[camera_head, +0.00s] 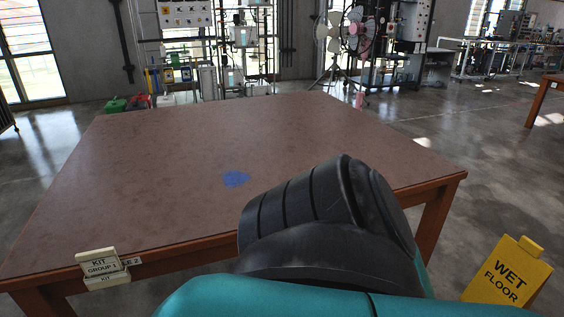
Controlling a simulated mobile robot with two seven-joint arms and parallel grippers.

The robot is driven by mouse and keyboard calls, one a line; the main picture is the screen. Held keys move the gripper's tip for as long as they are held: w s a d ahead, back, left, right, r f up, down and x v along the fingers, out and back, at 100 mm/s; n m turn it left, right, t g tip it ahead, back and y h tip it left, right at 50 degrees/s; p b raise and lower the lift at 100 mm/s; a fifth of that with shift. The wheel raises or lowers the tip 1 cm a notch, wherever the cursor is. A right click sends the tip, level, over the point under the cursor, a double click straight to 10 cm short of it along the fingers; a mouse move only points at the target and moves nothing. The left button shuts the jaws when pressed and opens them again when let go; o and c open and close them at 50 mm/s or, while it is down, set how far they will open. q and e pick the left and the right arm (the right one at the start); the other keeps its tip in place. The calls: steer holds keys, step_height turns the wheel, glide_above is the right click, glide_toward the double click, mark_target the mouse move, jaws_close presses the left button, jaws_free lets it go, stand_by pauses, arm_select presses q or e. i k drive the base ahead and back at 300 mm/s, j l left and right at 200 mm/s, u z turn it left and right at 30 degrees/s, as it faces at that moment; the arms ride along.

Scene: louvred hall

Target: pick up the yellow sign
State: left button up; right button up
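The yellow sign (505,274) reads "WET FLOOR" and stands on the concrete floor at the lower right, to the right of the table. Its lower part is cut off by the picture's bottom edge.
A large brown table (190,150) takes up the left and middle, with a blue patch (236,178) on its bare top. A small "KIT GROUP" plate (102,267) is at its front edge. Open floor (490,180) lies to the right, with another table (545,100) beyond.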

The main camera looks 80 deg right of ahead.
mark_target(513, 274)
steer(key=z, duration=4.35)
steer(key=i+l+u, duration=0.1)
steer(key=i+l, duration=0.3)
steer(key=i, duration=0.4)
steer(key=i+l+u, duration=0.1)
steer(key=i+l, duration=0.4)
steer(key=i, duration=0.3)
steer(key=i+l+u, duration=0.1)
steer(key=i+l, duration=0.45)
steer(key=i, duration=0.25)
steer(key=i+l, duration=0.6)
steer(key=i, duration=0.15)
steer(key=u, duration=0.05)
